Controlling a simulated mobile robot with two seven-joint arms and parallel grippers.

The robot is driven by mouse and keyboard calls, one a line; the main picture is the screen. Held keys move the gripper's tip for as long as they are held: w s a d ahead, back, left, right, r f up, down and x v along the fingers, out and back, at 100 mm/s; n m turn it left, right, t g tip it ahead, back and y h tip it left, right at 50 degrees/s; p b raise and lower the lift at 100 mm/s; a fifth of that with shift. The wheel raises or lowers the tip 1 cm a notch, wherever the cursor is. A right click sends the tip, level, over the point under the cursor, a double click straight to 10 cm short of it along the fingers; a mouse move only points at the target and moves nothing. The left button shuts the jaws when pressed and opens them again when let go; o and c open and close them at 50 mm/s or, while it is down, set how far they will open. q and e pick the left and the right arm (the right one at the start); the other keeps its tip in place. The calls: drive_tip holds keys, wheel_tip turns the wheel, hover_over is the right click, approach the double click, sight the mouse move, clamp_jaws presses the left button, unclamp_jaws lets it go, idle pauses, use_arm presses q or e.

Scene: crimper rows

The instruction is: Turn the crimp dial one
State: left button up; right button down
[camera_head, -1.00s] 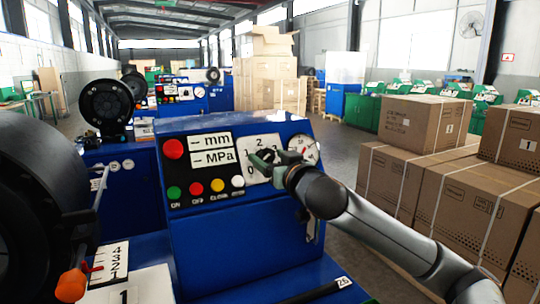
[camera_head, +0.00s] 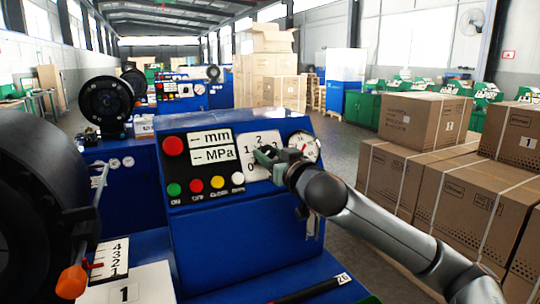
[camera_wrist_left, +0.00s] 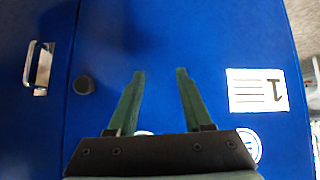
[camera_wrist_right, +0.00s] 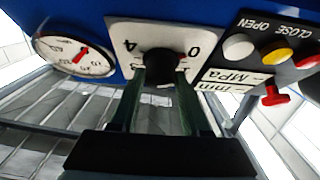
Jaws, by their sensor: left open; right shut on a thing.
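The crimp dial is a black knob (camera_wrist_right: 162,62) on a white numbered plate (camera_head: 259,141) of the blue machine's panel. In the head view my right gripper (camera_head: 266,156) is at the plate and hides the knob. In the right wrist view (camera_wrist_right: 160,75) its two green fingers are shut on the knob, one on each side. Digits 0 and 4 show at the plate's ends. My left gripper (camera_wrist_left: 160,90) is open and empty in front of a blue surface, with no object between its fingers.
A round gauge (camera_head: 303,147) with a red needle is right of the dial. Left of it are two displays (camera_head: 211,147), a red button (camera_head: 173,146) and a row of coloured buttons (camera_head: 196,186). Cardboard boxes (camera_head: 410,178) stand to the right.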

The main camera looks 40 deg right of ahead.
drive_tip(key=shift+m, duration=0.5)
drive_tip(key=shift+a+m+h+p, duration=0.1)
drive_tip(key=shift+m+h+p, duration=0.2)
drive_tip(key=shift+h+p, duration=0.1)
drive_tip(key=shift+m+g+h+p, duration=0.3)
drive_tip(key=shift+m+g+h, duration=0.15)
drive_tip(key=shift+m, duration=0.45)
drive_tip(key=shift+w+a+m+g+h+p, duration=0.1)
drive_tip(key=shift+m+g+h+p, duration=0.4)
drive_tip(key=shift+m, duration=0.6)
drive_tip(key=shift+m+g+h+p, duration=0.3)
drive_tip(key=shift+m+h, duration=0.25)
drive_tip(key=shift+m, duration=0.55)
drive_tip(key=shift+g, duration=0.25)
drive_tip(key=shift+c, duration=1.9)
unclamp_jaws()
